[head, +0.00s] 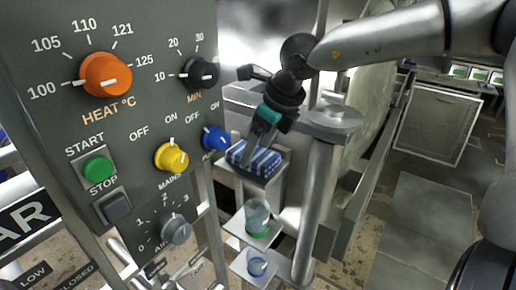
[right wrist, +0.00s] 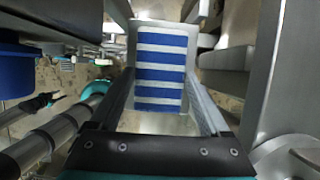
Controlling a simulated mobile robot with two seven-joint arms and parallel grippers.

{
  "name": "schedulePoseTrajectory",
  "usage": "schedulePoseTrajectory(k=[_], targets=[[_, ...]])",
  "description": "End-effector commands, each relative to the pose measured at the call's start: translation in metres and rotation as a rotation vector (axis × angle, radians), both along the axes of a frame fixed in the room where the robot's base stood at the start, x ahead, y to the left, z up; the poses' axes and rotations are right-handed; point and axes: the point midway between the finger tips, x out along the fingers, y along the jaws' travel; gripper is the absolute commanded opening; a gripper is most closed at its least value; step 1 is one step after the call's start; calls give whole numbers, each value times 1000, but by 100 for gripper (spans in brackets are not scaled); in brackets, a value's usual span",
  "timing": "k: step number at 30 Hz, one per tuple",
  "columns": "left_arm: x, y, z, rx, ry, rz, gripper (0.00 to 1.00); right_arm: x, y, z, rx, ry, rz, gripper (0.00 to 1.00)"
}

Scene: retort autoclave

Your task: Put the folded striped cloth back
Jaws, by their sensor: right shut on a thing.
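The folded cloth (head: 262,162), striped blue and white, is at a small grey ledge beside the control panel in the head view. My right gripper (head: 258,146) reaches down to it from above and is shut on it. In the right wrist view the cloth (right wrist: 160,65) lies between the two fingers of my right gripper (right wrist: 160,88), with its stripes facing the camera. A grey plate shows around and beyond it; I cannot tell whether the cloth touches it. My left gripper is in neither view.
The control panel (head: 130,60) with knobs stands close on the left. A metal post (head: 318,200) stands right of the cloth. Below are small shelves with a green-based clear cup (head: 257,217) and a blue-ringed cup (head: 257,264).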

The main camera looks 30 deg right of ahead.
Motion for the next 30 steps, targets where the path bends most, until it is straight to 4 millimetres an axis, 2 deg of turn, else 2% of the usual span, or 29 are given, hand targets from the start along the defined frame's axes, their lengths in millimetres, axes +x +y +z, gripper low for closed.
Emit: schedulePoseTrajectory(k=[7, 8, 12, 20, 26, 30], targets=[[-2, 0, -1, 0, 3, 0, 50, 0, 0, -1, 0, 0, 0, 36], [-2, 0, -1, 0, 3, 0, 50, 0, 0, 0, 0, 1, 0, 83], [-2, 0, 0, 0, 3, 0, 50, 0, 0, 0, 0, 1, 0, 99], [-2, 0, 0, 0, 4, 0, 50, 0, 0, 0, 0, 1, 0, 100], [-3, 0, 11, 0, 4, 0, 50, -1, 0, -1, 0, 3, -1, 100], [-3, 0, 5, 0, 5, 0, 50, -6, -3, 16, 0, -5, -1, 100]])
